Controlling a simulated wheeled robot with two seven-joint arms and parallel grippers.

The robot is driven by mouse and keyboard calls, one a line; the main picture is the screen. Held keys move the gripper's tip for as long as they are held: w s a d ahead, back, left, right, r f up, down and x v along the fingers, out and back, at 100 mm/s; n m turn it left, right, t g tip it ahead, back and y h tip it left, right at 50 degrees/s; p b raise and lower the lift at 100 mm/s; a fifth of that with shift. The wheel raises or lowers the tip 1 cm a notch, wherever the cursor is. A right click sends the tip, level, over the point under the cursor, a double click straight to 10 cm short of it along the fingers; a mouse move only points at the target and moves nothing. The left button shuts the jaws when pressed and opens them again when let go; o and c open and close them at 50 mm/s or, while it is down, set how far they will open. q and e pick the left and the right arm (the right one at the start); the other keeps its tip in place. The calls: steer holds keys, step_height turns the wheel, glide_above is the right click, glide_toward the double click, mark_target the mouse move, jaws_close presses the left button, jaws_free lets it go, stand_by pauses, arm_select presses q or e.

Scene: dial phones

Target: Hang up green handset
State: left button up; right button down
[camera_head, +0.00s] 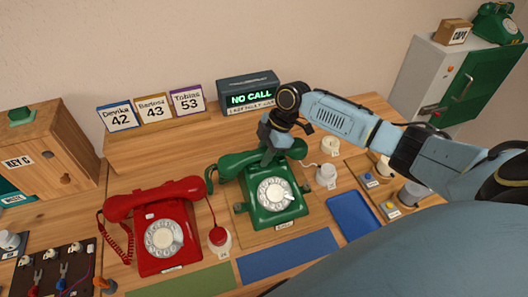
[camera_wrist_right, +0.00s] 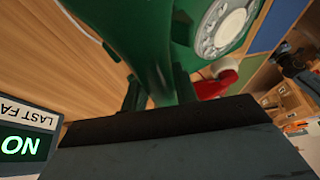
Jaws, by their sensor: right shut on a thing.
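The green phone (camera_head: 285,217) with its white dial stands on the table; its dial also shows in the right wrist view (camera_wrist_right: 222,28). The green handset (camera_head: 233,163) lies across the top back of this phone, at its cradle. I cannot tell whether it rests fully in the cradle or is slightly above it. My right gripper (camera_head: 270,152) reaches down from behind and is shut on the handset's middle. In the right wrist view the handset (camera_wrist_right: 135,35) runs between the two dark green-looking fingers (camera_wrist_right: 157,92). My left gripper is not in view.
A red phone (camera_head: 165,235) with its handset on top stands to the left. A small red-topped button (camera_head: 219,238) sits between the phones. The NO CALL display (camera_head: 249,94) stands behind, near the name cards (camera_head: 153,108). A blue tray (camera_head: 352,215) lies to the right.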

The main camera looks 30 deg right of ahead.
steer(key=shift+f, duration=0.3)
steer(key=c, duration=1)
jaws_free()
steer(key=v, duration=1.3)
steer(key=shift+r, duration=0.2)
